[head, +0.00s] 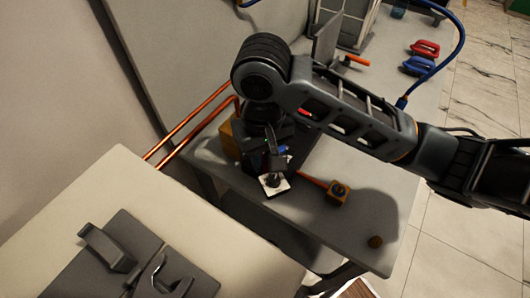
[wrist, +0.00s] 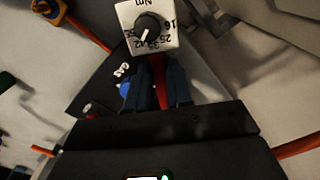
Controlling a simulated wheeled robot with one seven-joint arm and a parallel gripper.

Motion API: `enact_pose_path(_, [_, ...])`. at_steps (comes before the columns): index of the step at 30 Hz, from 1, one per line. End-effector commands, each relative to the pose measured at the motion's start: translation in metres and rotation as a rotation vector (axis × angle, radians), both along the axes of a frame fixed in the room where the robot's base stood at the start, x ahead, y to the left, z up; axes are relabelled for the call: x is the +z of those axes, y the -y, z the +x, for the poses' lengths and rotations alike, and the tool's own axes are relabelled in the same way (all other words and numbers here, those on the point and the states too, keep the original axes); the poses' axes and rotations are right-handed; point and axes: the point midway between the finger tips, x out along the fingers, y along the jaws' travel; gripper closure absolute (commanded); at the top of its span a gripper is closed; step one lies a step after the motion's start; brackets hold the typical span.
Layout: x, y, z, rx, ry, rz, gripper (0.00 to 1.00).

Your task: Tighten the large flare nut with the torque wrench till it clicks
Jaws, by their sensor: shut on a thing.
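My gripper (head: 275,160) points down over the grey bench and is shut on a red handle (wrist: 160,82), which shows between its dark blue fingers in the wrist view. The handle looks like part of the torque wrench, but most of it is hidden. A white plate with a black dial and "Nm" numbers (wrist: 147,28) lies just beyond the fingers. This dial plate also shows below my gripper in the head view (head: 273,184). I cannot tell whether it is joined to the handle. I cannot make out the large flare nut; my wrist and arm cover that area.
Copper pipes (head: 195,112) run in from the left. A brass block with a dark knob (head: 340,192) sits right of the dial, with an orange rod. A small brass piece (head: 375,241) lies near the front edge. Red (head: 425,48) and blue (head: 419,66) tools lie farther back.

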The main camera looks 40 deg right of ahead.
Motion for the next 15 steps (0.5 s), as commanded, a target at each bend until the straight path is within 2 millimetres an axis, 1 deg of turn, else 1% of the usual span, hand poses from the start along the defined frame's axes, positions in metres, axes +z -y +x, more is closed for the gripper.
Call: enact_pose_path(15, [0.0006,-0.0087,-0.0002,-0.045,-0.004,0.003,1.0])
